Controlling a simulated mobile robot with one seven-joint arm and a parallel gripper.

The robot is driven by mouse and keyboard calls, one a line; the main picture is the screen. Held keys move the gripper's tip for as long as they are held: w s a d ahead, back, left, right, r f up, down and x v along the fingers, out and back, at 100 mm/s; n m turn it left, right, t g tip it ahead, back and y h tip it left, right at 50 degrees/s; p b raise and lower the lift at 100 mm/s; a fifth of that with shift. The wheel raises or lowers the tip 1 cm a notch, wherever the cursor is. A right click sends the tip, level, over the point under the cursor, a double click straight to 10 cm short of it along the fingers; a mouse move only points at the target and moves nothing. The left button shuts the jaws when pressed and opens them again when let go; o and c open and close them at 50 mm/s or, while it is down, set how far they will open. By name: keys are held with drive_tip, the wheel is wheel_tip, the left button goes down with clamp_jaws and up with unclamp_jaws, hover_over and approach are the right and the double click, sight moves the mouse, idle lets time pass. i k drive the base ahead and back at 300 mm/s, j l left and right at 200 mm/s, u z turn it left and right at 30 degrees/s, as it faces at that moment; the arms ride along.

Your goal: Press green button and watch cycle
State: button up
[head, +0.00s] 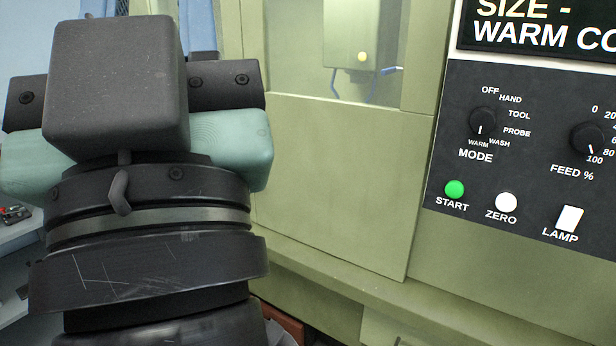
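The green button (454,189) labelled START sits at the lower left of the dark control panel (520,130) on the machine's right side. Nothing covers it. My gripper (125,110) is large in the left of the view, seen from behind, well to the left of the button and apart from the panel. Its fingertips are hidden behind its black and teal body, so I cannot see whether it is open or shut.
A white ZERO button (506,202) and a white LAMP switch (569,219) are right of the green one. Above are the MODE knob (483,122), pointing at WARM, and the FEED knob (588,139). The screen (540,25) reads "SIZE - WARM CO", cut off. A green machine door (335,180) with a window stands between.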

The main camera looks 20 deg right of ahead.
sight(456, 190)
drive_tip(key=l+z, duration=0.35)
drive_tip(key=i+l+z, duration=0.15)
drive_tip(key=l+z, duration=0.15)
drive_tip(key=i+l+z, duration=0.15)
drive_tip(key=l+z, duration=0.2)
